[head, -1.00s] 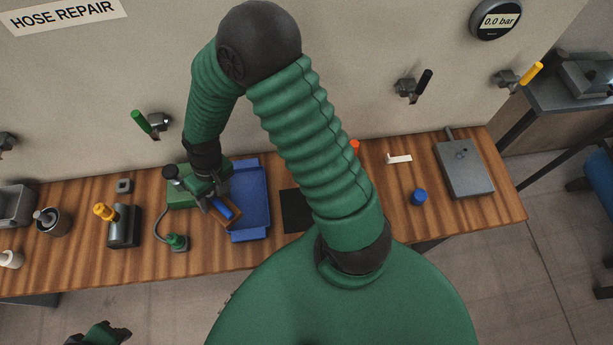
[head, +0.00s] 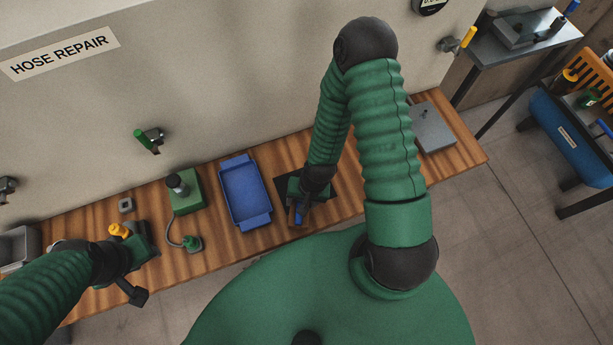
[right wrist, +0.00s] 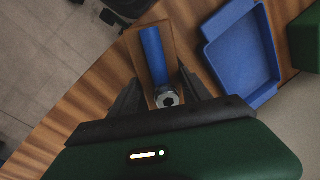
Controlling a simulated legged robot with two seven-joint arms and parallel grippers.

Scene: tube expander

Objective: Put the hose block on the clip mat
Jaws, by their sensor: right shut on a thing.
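The hose block, a brown block with a blue hose piece along it, is in my right gripper (head: 298,207). The block (head: 291,216) hangs at the front of the black clip mat (head: 285,186) in the head view. Whether it touches the mat cannot be told. In the right wrist view the block (right wrist: 169,47) lies between the two dark fingers, with a metal fitting at its near end. The right arm hides part of the mat. My left gripper (head: 140,270) is at the lower left, beside the yellow-topped tool (head: 118,230); its jaw opening is unclear.
The blue tray (head: 245,192) stands empty left of the mat; it also shows in the right wrist view (right wrist: 240,55). A green box (head: 185,192) with a hose and a small fitting (head: 193,243) is further left. A grey box (head: 432,128) stands at the right end.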

